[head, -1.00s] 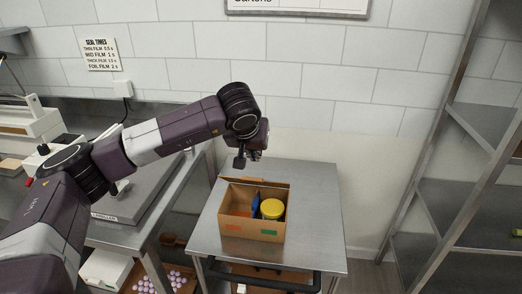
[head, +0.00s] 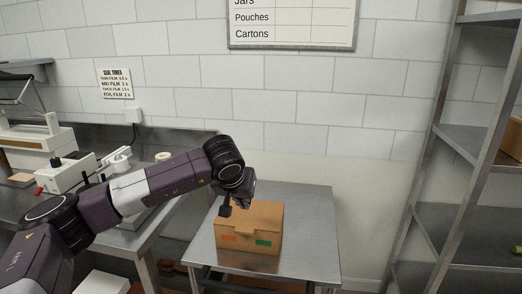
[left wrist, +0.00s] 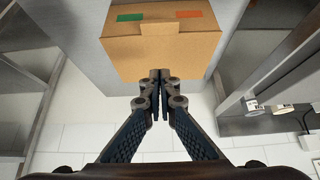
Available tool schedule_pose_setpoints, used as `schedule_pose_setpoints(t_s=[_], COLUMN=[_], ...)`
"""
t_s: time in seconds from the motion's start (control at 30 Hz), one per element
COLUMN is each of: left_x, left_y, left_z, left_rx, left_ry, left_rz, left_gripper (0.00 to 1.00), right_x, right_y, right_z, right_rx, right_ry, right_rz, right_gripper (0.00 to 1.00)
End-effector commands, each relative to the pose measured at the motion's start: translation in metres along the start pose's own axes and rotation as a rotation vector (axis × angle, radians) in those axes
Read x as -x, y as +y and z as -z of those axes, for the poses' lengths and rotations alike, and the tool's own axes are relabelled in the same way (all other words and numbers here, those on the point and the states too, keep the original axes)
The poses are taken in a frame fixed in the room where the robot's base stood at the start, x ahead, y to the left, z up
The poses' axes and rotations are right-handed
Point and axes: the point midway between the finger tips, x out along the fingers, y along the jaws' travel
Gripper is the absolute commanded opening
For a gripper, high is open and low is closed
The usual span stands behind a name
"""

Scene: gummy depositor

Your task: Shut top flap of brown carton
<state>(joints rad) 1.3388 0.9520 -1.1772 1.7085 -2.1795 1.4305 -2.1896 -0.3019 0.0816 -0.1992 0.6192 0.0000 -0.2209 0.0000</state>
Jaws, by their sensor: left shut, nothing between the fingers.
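The brown carton (head: 247,243) stands on the steel table, with an orange and a green patch on its front face. Its top flap (head: 262,213) lies across the opening and hides the inside. I cannot tell whether it is fully flat. In the left wrist view the carton (left wrist: 160,50) is at the top, its patches near the upper edge. My left gripper (head: 226,210) is shut and empty, at the carton's upper left side in the head view. Its fingertips (left wrist: 160,75) overlap the flap's edge in the left wrist view; contact is unclear. My right gripper is out of view.
The steel table (head: 307,250) has free room right of the carton. A bench with a sealing device (head: 68,172) is at the left. A metal shelf rack (head: 442,140) stands at the right. A tiled wall is behind.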

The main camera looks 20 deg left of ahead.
Motion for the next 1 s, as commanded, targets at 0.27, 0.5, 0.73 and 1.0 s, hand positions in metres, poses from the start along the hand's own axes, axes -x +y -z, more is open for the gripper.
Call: schedule_pose_setpoints(t_s=[0.27,0.5,0.73,1.0], left_x=[-0.001,-0.001,-0.008,-0.015], left_y=[-0.001,0.0,0.0,0.0], left_z=[0.0,0.0,0.003,0.008], left_rx=[0.0,0.0,-0.001,0.0], left_ry=[0.0,0.0,0.0,0.0], left_rz=[0.0,0.0,0.0,0.0], left_gripper=[0.0,0.0,0.0,0.0], right_x=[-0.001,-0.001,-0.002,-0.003], right_y=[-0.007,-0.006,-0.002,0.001], right_z=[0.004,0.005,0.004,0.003], right_rx=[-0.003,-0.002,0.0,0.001], right_ry=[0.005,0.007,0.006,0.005], right_rz=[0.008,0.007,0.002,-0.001], right_gripper=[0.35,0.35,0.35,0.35])
